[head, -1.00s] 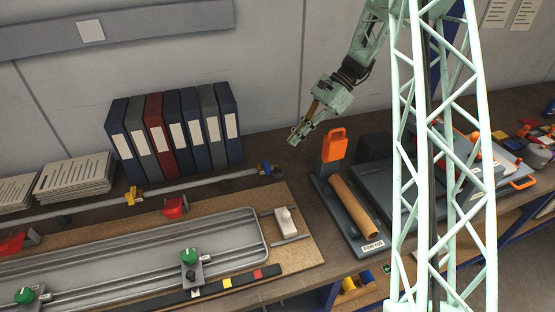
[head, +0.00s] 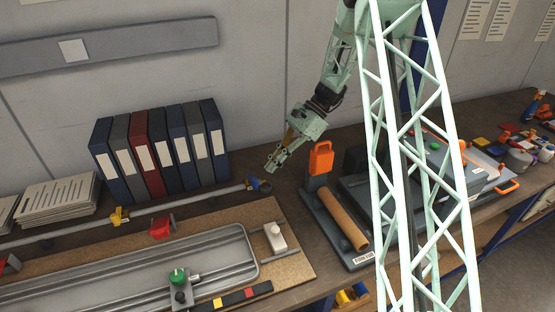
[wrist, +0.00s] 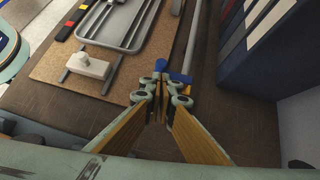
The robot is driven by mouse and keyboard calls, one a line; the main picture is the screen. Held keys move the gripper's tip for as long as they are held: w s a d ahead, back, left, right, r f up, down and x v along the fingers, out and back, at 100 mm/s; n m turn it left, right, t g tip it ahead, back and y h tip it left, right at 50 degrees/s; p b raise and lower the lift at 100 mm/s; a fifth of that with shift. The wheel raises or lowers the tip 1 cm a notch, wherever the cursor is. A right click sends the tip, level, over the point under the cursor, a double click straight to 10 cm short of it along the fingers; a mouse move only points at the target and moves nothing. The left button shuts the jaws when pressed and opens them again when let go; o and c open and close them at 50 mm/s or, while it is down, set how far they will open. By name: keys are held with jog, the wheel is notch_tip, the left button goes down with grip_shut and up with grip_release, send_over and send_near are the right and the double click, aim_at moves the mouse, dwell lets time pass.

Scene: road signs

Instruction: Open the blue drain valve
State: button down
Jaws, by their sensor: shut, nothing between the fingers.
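The blue drain valve (head: 260,185) sits at the right end of a grey pipe (head: 200,201) that runs along the back of the bench. My gripper (head: 272,166) is shut and empty, pointing down, just above and slightly right of the valve in the head view. In the wrist view the valve (wrist: 180,78) shows just beyond my fingertips (wrist: 163,97), which partly cover it. I cannot tell whether they touch. The exact angle of its handle is unclear.
A yellow valve (head: 119,216) and a red one (head: 160,227) sit further left on the pipe. Binders (head: 160,152) stand behind it. A white switch block (head: 275,237) lies in front.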

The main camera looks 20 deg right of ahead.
jog(key=shift+x, duration=2.15)
